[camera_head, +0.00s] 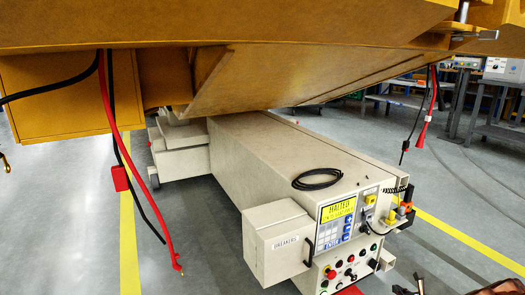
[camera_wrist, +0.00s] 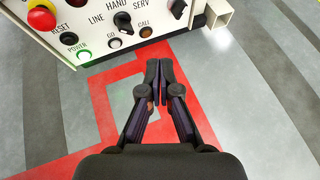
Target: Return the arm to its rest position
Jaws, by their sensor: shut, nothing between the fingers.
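My gripper (camera_wrist: 159,75) is in the middle of the wrist view, with its dark fingers together and nothing between them. Its tips are near the lower edge of the control panel (camera_wrist: 108,25), over a floor with a red painted marking. I cannot tell whether the tips touch the panel. In the head view, dark parts at the bottom right edge may belong to my arm; the gripper is not clear there. The cream carrier (camera_head: 280,160) stands under a large yellow body (camera_head: 250,28). Its yellow display (camera_head: 338,211) reads HALTED.
The breakers box (camera_head: 277,240) juts out at the carrier's front left. A black cable coil (camera_head: 317,179) lies on top. Red and black cables hang from the yellow body. Workbenches (camera_head: 495,135) stand at the back right. Grey floor with yellow lines (camera_head: 470,240) is open to the right.

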